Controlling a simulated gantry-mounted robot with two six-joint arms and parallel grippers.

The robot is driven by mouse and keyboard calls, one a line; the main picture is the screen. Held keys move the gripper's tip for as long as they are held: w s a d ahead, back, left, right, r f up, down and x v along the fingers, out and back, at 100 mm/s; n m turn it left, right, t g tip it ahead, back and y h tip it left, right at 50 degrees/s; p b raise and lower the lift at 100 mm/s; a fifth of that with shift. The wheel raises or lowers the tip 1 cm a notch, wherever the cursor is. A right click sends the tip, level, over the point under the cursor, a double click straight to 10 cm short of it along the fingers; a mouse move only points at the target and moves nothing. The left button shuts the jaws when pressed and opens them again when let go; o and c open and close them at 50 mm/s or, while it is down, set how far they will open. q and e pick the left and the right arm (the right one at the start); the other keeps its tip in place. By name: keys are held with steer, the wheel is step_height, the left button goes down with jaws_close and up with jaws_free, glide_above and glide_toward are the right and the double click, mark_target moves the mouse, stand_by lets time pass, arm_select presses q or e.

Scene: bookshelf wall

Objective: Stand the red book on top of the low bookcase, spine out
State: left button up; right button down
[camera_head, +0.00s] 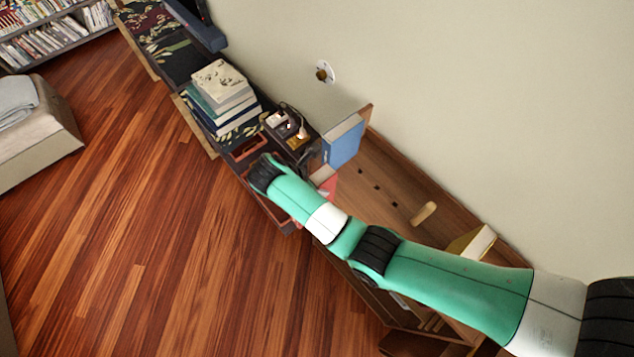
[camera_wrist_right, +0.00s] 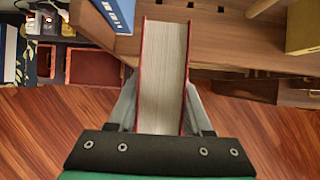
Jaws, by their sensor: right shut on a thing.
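The red book (camera_wrist_right: 163,75) is in my right gripper (camera_wrist_right: 162,88), with a finger on each red cover and its pale page edges facing the right wrist camera. Its spine is hidden from that camera. In the head view a bit of the red book (camera_head: 329,187) shows behind my right arm, which mostly hides the gripper. The low wooden bookcase (camera_head: 385,195) has a bare stretch of top; it also shows in the right wrist view (camera_wrist_right: 230,47). The book overlaps its front edge there; I cannot tell whether it touches the top. My left gripper is out of view.
A blue book (camera_head: 343,142) stands on the bookcase top by an upright wooden end. A wooden peg (camera_head: 424,213) and a yellow book (camera_head: 470,243) are farther right. A dark unit with a book stack (camera_head: 222,92) adjoins at left. Open floor lies in front.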

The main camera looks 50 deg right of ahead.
steer(key=shift+r, duration=0.1)
steer(key=shift+d, duration=0.25)
steer(key=s+d, duration=0.1)
steer(key=d, duration=0.8)
steer(key=s+d+f+p, duration=0.1)
steer(key=d, duration=0.9)
steer(key=shift+s+d+f, duration=0.2)
steer(key=shift+s+f, duration=0.1)
steer(key=shift+s, duration=0.05)
